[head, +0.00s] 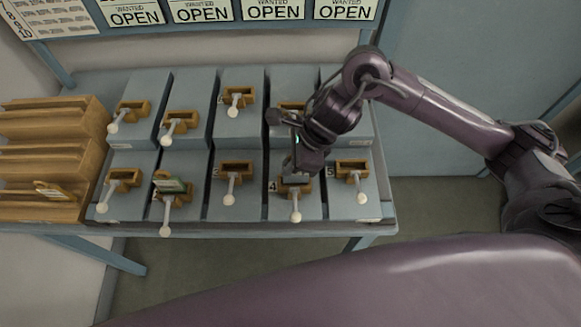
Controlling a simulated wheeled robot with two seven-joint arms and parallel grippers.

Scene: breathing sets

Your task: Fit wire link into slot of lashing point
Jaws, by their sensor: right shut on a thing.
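My right gripper (298,172) points down over the brown slotted holder (308,184) on the front-row grey block marked 4. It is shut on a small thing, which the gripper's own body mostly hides. I cannot tell whether that thing is inside the slot or just above it. A white-knobbed lever (295,215) hangs in front of this holder. Nothing in view can be clearly made out as a wire link or a lashing point. My left gripper is not in view.
Two rows of grey blocks carry similar brown holders and levers. A wooden rack (50,150) on the left holds another tag (50,190). OPEN signs (203,14) hang behind.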

